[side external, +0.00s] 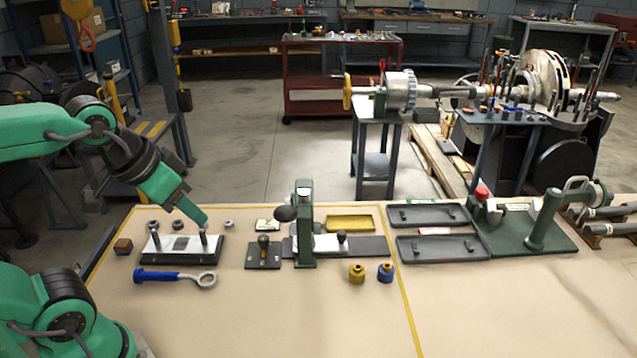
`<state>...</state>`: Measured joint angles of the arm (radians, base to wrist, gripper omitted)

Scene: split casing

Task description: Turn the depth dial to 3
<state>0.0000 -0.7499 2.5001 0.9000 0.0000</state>
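I cannot make out a dial marked with numbers, so I cannot tell which part is the depth dial or its setting. A green bench press (305,226) stands upright at mid-table, with a black ball knob (286,214) on its left. A small dark plate with an upright knobbed lever (263,252) lies just left of the press. My gripper (202,222) points down at the left, over a white-and-dark block with upright pins (180,249). Its tip is close to the right pin; I cannot tell whether they touch. Its fingers are too small to read as open or shut.
A blue-handled ring wrench (176,276) lies in front of the block. Several nuts lie behind it. Brass and blue knobbed pieces (357,272) stand right of the press. Yellow (351,223) and dark trays (428,216) and a green fixture (535,225) are further right. The front table is clear.

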